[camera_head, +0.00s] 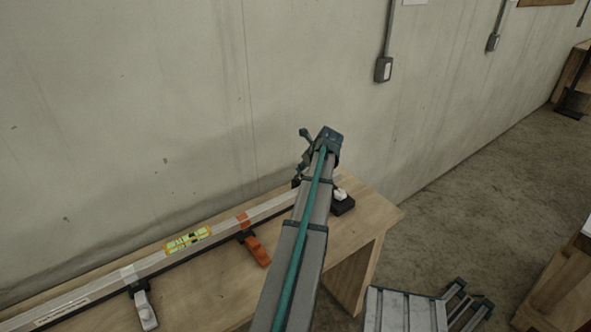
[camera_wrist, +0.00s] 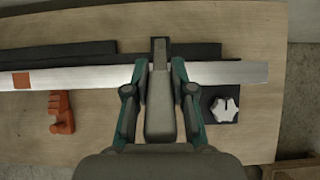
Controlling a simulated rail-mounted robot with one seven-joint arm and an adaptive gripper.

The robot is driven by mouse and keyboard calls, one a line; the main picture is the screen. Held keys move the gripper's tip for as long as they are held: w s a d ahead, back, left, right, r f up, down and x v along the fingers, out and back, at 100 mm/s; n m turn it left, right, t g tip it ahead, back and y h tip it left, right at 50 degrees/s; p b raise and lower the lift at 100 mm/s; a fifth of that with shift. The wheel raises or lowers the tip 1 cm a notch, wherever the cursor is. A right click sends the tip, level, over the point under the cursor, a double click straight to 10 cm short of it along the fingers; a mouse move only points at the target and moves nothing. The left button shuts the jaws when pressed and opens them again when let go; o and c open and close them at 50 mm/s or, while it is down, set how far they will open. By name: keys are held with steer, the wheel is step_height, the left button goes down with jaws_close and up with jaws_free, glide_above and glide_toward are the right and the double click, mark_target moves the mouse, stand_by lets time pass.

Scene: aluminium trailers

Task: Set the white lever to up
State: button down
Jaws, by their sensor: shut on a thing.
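The white lever (camera_head: 145,310) shows at the lower left of the head view. It hangs from the front of a long aluminium bar (camera_head: 75,303) and points down toward the bench front. It is out of the wrist view. My gripper (camera_wrist: 159,70) is over the bar, to the right of the orange lever (camera_wrist: 62,112), well away from the white lever. Its fingers are shut on a grey upright piece (camera_wrist: 160,100) that stands between them at the bar. What this piece belongs to is hidden. My arm hides most of the gripper in the head view.
The orange lever (camera_head: 257,250) sits between the white lever and my arm. A white star knob (camera_wrist: 224,109) on a black block is right of my gripper. A yellow-green level (camera_head: 188,240) lies along the bar. The wall (camera_head: 120,120) is close behind the wooden bench (camera_head: 215,290).

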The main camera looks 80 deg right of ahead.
steer(key=shift+d+r, duration=0.1)
steer(key=c, duration=1)
jaws_free()
steer(key=shift+o, duration=0.2)
steer(key=v, duration=1.2)
